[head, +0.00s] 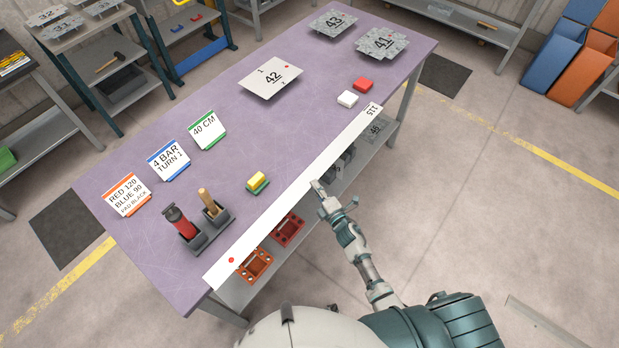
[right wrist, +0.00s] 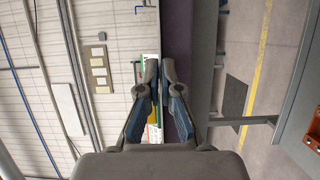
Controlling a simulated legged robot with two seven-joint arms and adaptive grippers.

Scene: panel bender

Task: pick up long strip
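The long strip (head: 290,194) is a thin white bar with a red dot near one end and the number 115 at the other. It lies along the front edge of the purple table (head: 225,190) and seems to overhang it slightly. My right gripper (head: 319,187) is at the strip's front edge, near its middle. In the right wrist view its fingertips (right wrist: 160,68) are close together, with a narrow gap at the table's edge. The strip is hard to make out there, so whether they clamp it cannot be told. My left gripper is not in view.
The table also holds a plate marked 42 (head: 270,83), red (head: 363,85) and white (head: 347,98) blocks, a yellow-green block (head: 258,182), sign cards (head: 168,160) and a tool holder (head: 203,235). A lower shelf holds orange (head: 254,264) and red (head: 288,230) parts.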

